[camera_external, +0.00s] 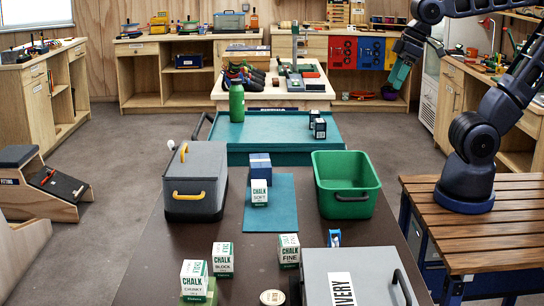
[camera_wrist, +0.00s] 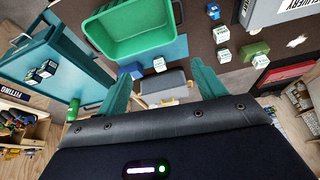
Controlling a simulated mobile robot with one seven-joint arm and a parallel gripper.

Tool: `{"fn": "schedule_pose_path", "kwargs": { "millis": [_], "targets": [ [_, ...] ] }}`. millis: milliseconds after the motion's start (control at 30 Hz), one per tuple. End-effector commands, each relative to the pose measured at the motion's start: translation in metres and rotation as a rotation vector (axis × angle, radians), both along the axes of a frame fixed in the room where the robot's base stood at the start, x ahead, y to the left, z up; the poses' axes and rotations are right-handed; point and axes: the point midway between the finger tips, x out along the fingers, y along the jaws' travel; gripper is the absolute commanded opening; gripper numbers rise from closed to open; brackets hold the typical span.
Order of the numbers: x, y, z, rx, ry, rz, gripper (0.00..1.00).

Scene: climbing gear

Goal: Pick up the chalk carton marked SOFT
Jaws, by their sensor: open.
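The chalk carton marked SOFT (camera_external: 259,194) is a small white box with a green lower band. It stands upright on the blue-teal mat (camera_external: 284,217), in front of a blue box (camera_external: 260,165). In the wrist view the likely same carton (camera_wrist: 159,64) sits beyond my fingers, its label too small to read. My gripper (camera_external: 396,84) is raised at the upper right in the external view, well away from the carton. Its two teal fingers (camera_wrist: 162,90) are apart and empty in the wrist view.
Cartons CHUNKY (camera_external: 194,279), BLOCK (camera_external: 223,259) and FINE (camera_external: 289,250) stand nearer the front. A grey lidded case (camera_external: 195,205) is left of the mat. A green crate (camera_external: 347,203) is right of it. A grey DELIVERY case (camera_external: 375,265) fills the front right.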

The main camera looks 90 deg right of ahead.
Motion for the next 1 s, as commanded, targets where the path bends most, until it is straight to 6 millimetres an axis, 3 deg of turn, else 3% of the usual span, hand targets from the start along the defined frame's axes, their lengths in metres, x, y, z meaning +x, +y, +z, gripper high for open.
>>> {"fn": "schedule_pose_path", "kwargs": {
  "millis": [467,767,1000],
  "targets": [
    [0.112,-0.013,-0.016,0.115,0.101,-0.364,0.69],
    [0.183,-0.021,-0.046,0.158,0.153,-0.600,0.69],
    [0.238,-0.027,-0.082,0.176,0.184,-0.792,0.69]
  ]
}}
